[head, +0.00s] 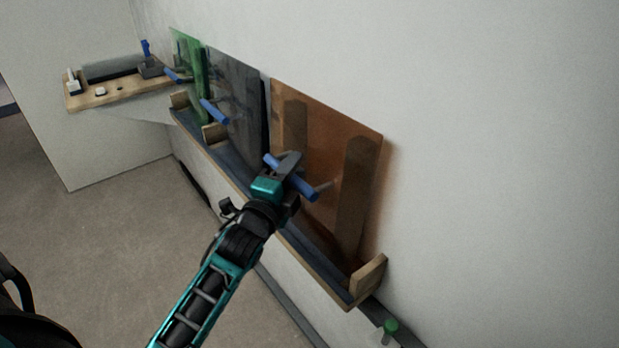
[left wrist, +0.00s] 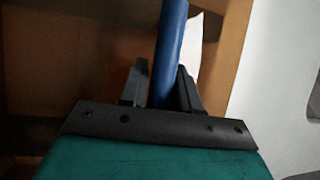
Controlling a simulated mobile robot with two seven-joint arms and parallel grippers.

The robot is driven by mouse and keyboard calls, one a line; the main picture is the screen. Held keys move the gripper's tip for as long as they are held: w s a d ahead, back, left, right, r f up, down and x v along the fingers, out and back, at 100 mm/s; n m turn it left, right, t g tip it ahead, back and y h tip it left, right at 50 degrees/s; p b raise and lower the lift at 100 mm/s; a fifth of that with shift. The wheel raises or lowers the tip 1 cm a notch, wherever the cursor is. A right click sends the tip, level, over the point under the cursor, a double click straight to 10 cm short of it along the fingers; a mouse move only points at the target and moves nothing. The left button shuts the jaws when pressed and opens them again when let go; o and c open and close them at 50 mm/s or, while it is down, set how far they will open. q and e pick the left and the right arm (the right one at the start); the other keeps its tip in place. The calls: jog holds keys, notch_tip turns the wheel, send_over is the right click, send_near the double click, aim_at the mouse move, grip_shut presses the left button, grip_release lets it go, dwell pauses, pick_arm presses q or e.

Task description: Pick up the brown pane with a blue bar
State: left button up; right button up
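The brown pane (head: 319,142) is see-through and leans upright in a wooden rack against the wall, nearest in the head view. Its blue bar (head: 307,190) stands off its front face on short posts. My left gripper (head: 287,177) is at the middle of this bar. In the left wrist view the blue bar (left wrist: 170,45) runs between the two fingers (left wrist: 162,90), which sit close on both sides of it. The gripper looks shut on the bar. The pane (left wrist: 85,60) fills the left of that view. My right gripper is not in view.
A grey pane (head: 235,95) and a green pane (head: 186,60), each with a blue bar, stand farther along the rack (head: 368,274). A wooden shelf (head: 120,95) with small items is at the far left. A green-topped object (head: 390,327) is below the rack's near end.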

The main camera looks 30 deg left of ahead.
pick_arm(q)
grip_shut()
dwell(0.7)
dwell(0.4)
jog(key=shift+r, duration=0.25)
